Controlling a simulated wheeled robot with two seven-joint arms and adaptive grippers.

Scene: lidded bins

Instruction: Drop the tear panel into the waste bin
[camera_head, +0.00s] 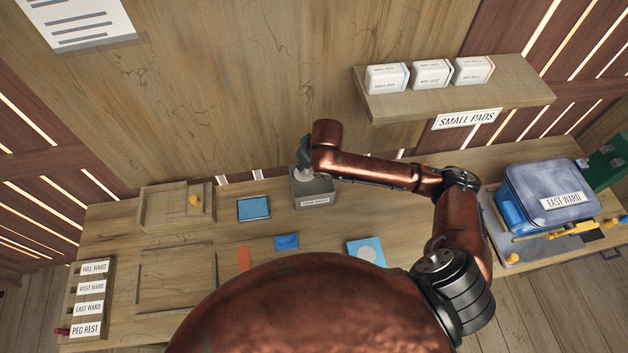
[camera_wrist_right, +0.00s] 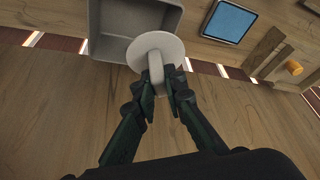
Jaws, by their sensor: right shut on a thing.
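The tear panel is a pale round disc with a raised tab; it shows in the right wrist view (camera_wrist_right: 148,47) and as a small pale patch in the head view (camera_head: 303,174). My right gripper (camera_wrist_right: 166,82) is shut on its tab. The grey open waste bin (camera_head: 315,189) stands on the bench with a label on its front, and its inside shows in the right wrist view (camera_wrist_right: 113,18). The disc overlaps the bin's opening near one corner in the wrist view; its exact height above the rim cannot be told. My left gripper is out of view.
A blue pad in a dark tray (camera_head: 253,208) lies left of the bin. A wooden tray (camera_head: 160,208) holds an orange knob. A shelf (camera_head: 455,92) with white packs hangs above right. A blue EAST WARD bag (camera_head: 545,185) stands at right.

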